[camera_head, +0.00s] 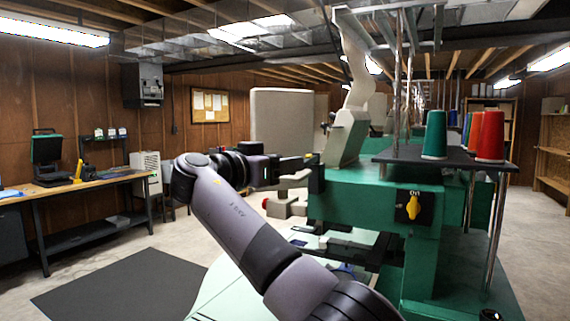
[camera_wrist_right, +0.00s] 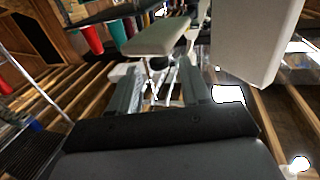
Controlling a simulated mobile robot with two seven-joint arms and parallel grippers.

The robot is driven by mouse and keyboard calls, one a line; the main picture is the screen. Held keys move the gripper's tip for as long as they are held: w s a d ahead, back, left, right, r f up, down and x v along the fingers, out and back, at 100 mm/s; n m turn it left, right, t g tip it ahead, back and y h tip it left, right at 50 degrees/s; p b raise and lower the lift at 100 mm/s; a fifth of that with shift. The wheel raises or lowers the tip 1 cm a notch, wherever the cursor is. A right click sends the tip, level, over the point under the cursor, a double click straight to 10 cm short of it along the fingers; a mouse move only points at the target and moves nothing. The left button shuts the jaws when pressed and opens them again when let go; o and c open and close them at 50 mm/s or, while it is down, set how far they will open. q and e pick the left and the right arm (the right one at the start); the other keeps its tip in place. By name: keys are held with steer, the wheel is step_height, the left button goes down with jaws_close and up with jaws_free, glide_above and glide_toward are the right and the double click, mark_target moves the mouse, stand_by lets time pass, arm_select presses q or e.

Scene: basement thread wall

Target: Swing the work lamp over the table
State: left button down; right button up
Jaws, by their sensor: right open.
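No part is plainly recognisable as the work lamp. A beige jointed, arm-like piece (camera_head: 350,95) with a wide lower end stands above the green machine in the head view. A beige flat-faced piece (camera_wrist_right: 155,38) shows just beyond my fingers in the wrist view; I cannot tell if it is the same piece. My right gripper (camera_head: 318,172) points right, close to the machine's left side. In the wrist view the right gripper (camera_wrist_right: 160,82) is open, with no held object visible between its fingers. The pale table top (camera_head: 225,292) lies below my arm, partly hidden. My left gripper is out of view.
A large beige panel (camera_head: 282,125) stands behind my gripper and also shows in the wrist view (camera_wrist_right: 258,40). The green machine (camera_head: 375,200) carries a dark rack with green and red thread cones (camera_head: 490,137). A workbench (camera_head: 85,183) stands left; open floor lies between.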

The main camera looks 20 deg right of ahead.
steer(key=v, duration=0.6)
steer(key=shift+a, duration=0.1)
